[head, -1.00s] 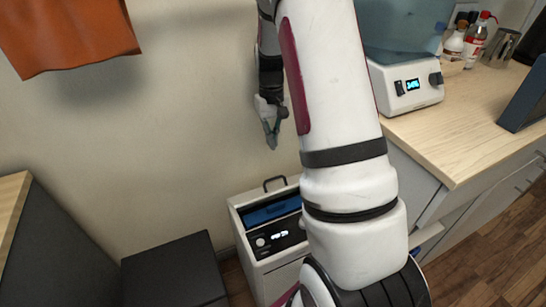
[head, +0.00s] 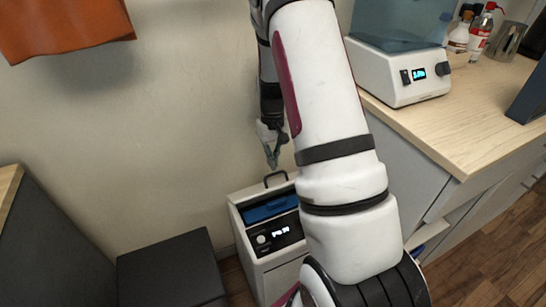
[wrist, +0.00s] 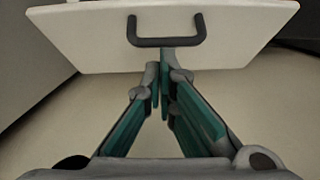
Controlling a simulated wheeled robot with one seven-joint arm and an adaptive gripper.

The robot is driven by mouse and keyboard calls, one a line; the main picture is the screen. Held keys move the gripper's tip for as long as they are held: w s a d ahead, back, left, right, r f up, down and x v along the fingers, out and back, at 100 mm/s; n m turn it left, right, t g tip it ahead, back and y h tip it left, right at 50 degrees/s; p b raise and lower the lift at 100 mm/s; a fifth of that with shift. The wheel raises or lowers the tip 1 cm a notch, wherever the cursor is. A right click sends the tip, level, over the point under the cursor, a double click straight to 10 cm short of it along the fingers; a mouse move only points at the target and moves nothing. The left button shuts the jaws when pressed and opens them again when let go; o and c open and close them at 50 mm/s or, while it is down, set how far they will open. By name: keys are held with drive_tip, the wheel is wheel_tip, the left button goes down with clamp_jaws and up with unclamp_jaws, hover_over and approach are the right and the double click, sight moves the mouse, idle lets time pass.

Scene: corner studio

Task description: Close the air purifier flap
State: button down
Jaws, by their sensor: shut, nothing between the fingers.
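The air purifier (head: 281,281) is a white box low by the wall, with a dark control panel and a lit display on its sloped front. Its top is open and shows a blue part (head: 270,208) inside. The white flap (wrist: 225,52) fills the top of the wrist view, with a dark bar handle (wrist: 166,41); the handle also shows at the purifier's back edge in the head view (head: 275,178). My gripper (head: 272,164) is shut and empty just above the handle. Its fingertips (wrist: 161,85) appear just below the handle in the wrist view; contact is unclear.
A dark low box (head: 172,270) stands left of the purifier. A wooden counter (head: 440,125) with a white appliance (head: 405,90) and bottles is at the right. An orange cloth (head: 65,28) hangs at upper left. My arm hides the purifier's right side.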

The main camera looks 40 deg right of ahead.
drive_tip(key=shift+s, duration=0.1)
drive_tip(key=shift+s+a+f+t+b, duration=0.15)
drive_tip(key=shift+s+t+b, duration=0.15)
drive_tip(key=shift+b, duration=0.2)
drive_tip(key=shift+s, duration=0.15)
